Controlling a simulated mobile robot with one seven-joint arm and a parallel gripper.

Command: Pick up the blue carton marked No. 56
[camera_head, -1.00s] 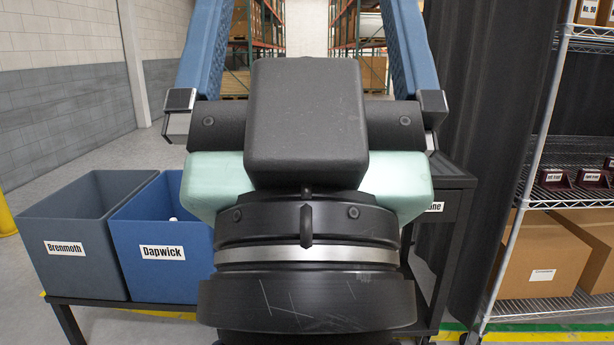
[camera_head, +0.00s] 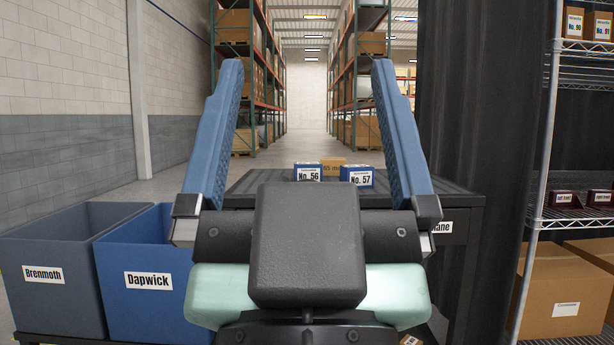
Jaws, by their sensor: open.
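The blue carton marked No. 56 (camera_head: 308,172) stands upright on the dark table (camera_head: 447,187), near its far side. Its white label faces me. A second blue carton, marked No. 57 (camera_head: 357,176), stands just to its right. My gripper (camera_head: 307,75) is open and empty, its two blue fingers pointing up and away from me. In the picture both cartons show between the fingers, beyond the gripper. The gripper body hides the near part of the tabletop.
A tan carton (camera_head: 333,168) stands behind and between the blue ones. Bins labelled Brenmoth (camera_head: 50,255) and Dapwick (camera_head: 145,262) stand at the left. A wire shelf (camera_head: 575,220) with boxes stands at the right, beside a dark curtain (camera_head: 475,110).

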